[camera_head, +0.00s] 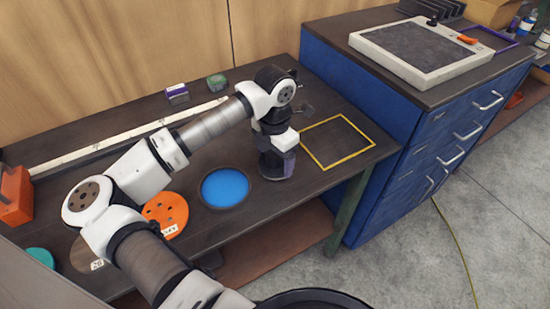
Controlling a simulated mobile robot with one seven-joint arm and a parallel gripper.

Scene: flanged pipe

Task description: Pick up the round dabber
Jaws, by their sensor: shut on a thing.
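My gripper (277,168) points down over the dark bench, just right of the round dish with the blue pad (225,187). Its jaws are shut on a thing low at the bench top. The fingers hide most of that thing; it appears to be the round dabber, as no other dabber shows in view. I cannot tell whether it touches the bench or hangs just above it.
A yellow-outlined rectangle (372,156) lies empty right of my gripper. An orange disc (168,213), a long white rule (100,148), an orange block (14,194) and small purple (177,94) and green (217,82) blocks are on the bench. A blue cabinet (400,130) stands right.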

